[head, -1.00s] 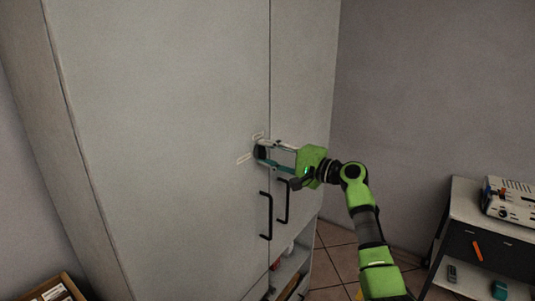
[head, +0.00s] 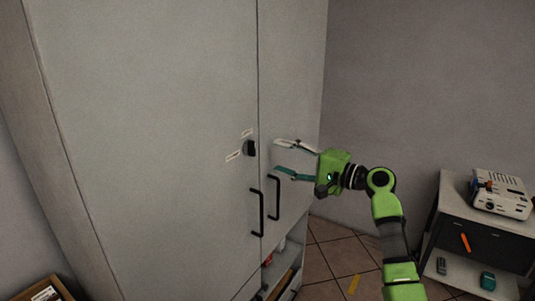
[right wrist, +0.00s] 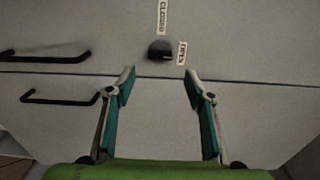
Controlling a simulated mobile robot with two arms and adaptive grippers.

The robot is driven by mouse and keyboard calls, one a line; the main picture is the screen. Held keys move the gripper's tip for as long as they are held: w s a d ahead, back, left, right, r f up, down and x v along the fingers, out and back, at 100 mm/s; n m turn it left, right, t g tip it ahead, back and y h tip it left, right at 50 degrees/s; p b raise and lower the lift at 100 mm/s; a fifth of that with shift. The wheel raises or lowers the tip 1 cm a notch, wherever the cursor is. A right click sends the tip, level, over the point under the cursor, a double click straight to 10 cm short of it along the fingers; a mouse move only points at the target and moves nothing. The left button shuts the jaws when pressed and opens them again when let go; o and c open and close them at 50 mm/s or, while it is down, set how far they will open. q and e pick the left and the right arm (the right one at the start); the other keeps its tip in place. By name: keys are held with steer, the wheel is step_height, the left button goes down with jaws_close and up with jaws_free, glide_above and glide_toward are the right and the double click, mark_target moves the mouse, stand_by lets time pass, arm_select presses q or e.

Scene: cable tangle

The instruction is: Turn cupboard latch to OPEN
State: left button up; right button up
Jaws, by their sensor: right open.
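The black cupboard latch (head: 250,148) sits on the left door beside the gap between the doors. In the right wrist view the latch (right wrist: 160,50) is next to two labels: the CLOSED label (right wrist: 162,18) above it and the OPEN label (right wrist: 181,53) to its right. The latch's long side appears to lie toward OPEN. In the head view the OPEN label (head: 247,133) is above it and the CLOSED label (head: 233,156) is to its left. My right gripper (head: 279,156) is open and empty, right of the latch and apart from it. My left gripper is out of view.
Two black door handles (head: 257,212) (head: 274,198) hang below the latch. An open shelf (head: 284,272) is under the doors. A side table (head: 454,192) with a white device (head: 501,195) stands at the right. Tiled floor lies between.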

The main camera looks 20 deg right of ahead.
steer(key=shift+v, duration=1.55)
step_height(320, 180, down, 38)
steer(key=s+d+m+g+h+b, duration=0.1)
steer(key=s+g+h, duration=0.1)
steer(key=g+h, duration=0.3)
steer(key=s+f+n+g+h, duration=0.1)
steer(key=s+f+h, duration=0.1)
steer(key=s+f, duration=0.45)
steer(key=s+f+n+h, duration=0.1)
steer(key=s+f, duration=0.2)
steer(key=f, duration=0.7)
steer(key=s+a+f+n+g+h+b, duration=0.25)
steer(key=s+f+n+g, duration=0.25)
steer(key=s+f, duration=1.75)
steer(key=s+a+f+n, duration=0.1)
steer(key=s+f+n, duration=0.1)
steer(key=s, duration=0.7)
steer(key=s+a+f+n+g, duration=0.1)
steer(key=s+a+f+n, duration=0.1)
steer(key=s, duration=0.6)
steer(key=s+a+f+n+g, duration=0.1)
steer(key=s+a+f+n, duration=0.1)
steer(key=s, duration=0.7)
steer(key=shift+s+n, duration=0.35)
steer(key=shift+n, duration=0.25)
